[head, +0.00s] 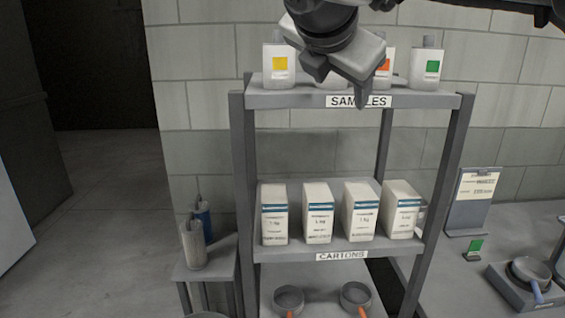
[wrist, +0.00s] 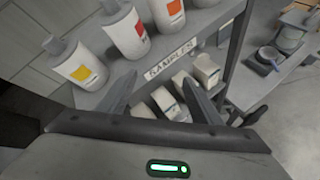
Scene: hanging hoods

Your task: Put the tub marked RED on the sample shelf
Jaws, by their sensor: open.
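The sample shelf (head: 285,99) is the top board of a grey rack and carries a SAMPLES label. A row of white tubs with grey caps stands upright on it. The one with a red square (wrist: 139,28) is second from the left in the wrist view; in the head view it is mostly hidden behind my gripper. No written RED can be read on it. My gripper (head: 338,86) is open in front of the shelf edge and label. In the wrist view its fingers (wrist: 160,95) have nothing visible between them, and the tubs stand beyond them.
Beside it stand tubs with yellow (head: 280,64), orange (head: 384,64) and green (head: 432,66) squares. Several white cartons (head: 318,222) fill the CARTONS shelf below. Pans (head: 288,299) lie on the lowest level. A low stand (head: 205,268) with cylinders is at left. Floor is clear further left.

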